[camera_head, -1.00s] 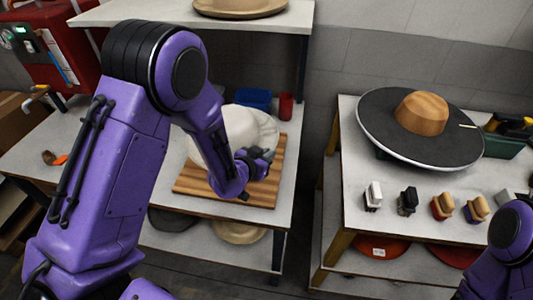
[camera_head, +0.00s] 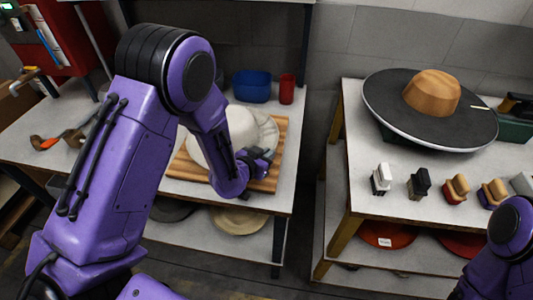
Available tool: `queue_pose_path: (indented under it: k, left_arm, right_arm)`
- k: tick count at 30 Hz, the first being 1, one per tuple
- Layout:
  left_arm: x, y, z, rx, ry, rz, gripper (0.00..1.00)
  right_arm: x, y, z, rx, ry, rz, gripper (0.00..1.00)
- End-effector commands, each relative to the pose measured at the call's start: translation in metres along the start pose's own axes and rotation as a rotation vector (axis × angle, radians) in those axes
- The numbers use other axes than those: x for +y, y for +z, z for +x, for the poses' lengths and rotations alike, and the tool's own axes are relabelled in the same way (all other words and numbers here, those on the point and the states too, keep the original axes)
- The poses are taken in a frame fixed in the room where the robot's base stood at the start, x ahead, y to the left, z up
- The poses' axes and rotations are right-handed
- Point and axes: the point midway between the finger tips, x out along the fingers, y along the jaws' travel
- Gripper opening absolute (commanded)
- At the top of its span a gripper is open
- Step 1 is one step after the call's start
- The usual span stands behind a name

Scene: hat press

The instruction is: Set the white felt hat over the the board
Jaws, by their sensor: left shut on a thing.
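The white felt hat (camera_head: 222,133) is at the middle left, in front of or over a striped wooden board (camera_head: 283,135); I cannot tell if they touch. My left gripper (camera_head: 262,160) is shut on the hat's brim at its right side, and my left arm hides part of the hat. On the right table a round black board (camera_head: 390,113) with a pale rim carries a wooden crown-shaped block (camera_head: 432,92). My right gripper is out of view; only part of its arm shows at the lower right.
A blue bin (camera_head: 252,87) and a red cup (camera_head: 287,89) stand behind the hat. Several small brushes (camera_head: 419,183) line the right table's front. A green crate (camera_head: 513,130) is at the far right. A gap separates the two tables.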

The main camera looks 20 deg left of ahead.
Motion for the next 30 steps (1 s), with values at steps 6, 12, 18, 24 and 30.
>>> queue_pose_path:
  k: [6,12,18,24,30]
  left_arm:
    - [-0.0001,-0.0009,-0.0001,0.001,0.0,0.001,0.0]
    - [0.0,0.0003,0.0005,0.001,0.0,0.001,0.0]
    - [0.0001,0.0026,0.0015,0.001,0.0,0.001,0.0]
    - [0.0001,0.0048,0.0025,0.001,0.0,0.001,0.0]
    - [0.0002,0.007,0.0035,0.001,0.0,0.001,0.0]
  right_arm:
    - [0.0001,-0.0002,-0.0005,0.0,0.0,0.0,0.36]
    - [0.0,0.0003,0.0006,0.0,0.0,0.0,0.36]
    - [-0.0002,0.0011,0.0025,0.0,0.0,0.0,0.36]
    - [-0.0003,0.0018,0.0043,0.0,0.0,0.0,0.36]
    - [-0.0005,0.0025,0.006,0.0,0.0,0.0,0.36]
